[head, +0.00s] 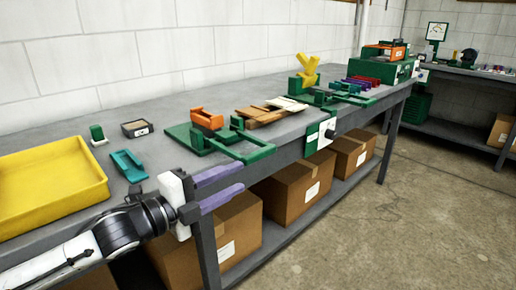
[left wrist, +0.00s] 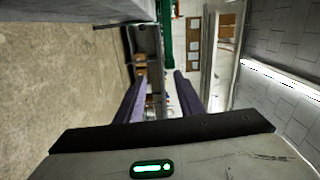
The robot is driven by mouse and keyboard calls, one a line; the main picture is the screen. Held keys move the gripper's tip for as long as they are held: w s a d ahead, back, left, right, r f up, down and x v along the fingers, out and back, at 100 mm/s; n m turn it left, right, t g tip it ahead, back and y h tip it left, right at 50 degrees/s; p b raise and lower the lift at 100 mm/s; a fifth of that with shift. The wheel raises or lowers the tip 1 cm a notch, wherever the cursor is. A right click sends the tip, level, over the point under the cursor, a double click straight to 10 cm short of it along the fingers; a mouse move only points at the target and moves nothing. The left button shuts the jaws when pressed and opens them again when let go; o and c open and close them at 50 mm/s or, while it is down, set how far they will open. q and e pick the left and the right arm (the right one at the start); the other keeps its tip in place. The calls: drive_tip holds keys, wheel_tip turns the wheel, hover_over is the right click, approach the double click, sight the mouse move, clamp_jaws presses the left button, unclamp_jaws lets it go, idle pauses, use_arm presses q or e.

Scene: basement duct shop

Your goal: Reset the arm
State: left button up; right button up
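My left arm comes in from the lower left of the head view. Its left gripper (head: 242,181) has two purple fingers, spread apart with nothing between them, in front of the workbench's (head: 290,143) front edge. In the left wrist view, the left gripper (left wrist: 160,76) also shows its two fingers apart and empty. A green fixture (head: 250,152) with an orange block (head: 207,119) lies on the bench beyond the fingers. My right arm and gripper are not in view.
A yellow tray (head: 55,152), a teal holder (head: 129,166) and a small dark box (head: 137,129) sit on the bench at left. Cardboard boxes (head: 295,197) stand on the lower shelf. The concrete floor (head: 400,220) to the right is clear.

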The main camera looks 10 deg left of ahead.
use_arm(q)
drive_tip(key=s+d+f+n+y+p, duration=0.1)
drive_tip(key=s+d+f+n, duration=0.15)
drive_tip(key=f, duration=0.25)
drive_tip(key=s+d+f+n+y+p, duration=0.1)
drive_tip(key=s+f+n+p, duration=0.1)
drive_tip(key=f+n, duration=0.25)
drive_tip(key=s+a+f+n+g+y+p, duration=0.2)
drive_tip(key=s+f+n, duration=0.5)
drive_tip(key=s+f, duration=0.4)
drive_tip(key=s+a+f+n+g+y+p, duration=0.2)
drive_tip(key=s+f+n+g+y, duration=0.1)
drive_tip(key=s+f+n, duration=0.5)
drive_tip(key=s+f, duration=0.3)
drive_tip(key=s, duration=0.2)
drive_tip(key=shift+g+y, duration=0.4)
drive_tip(key=shift+s+d+r, duration=0.1)
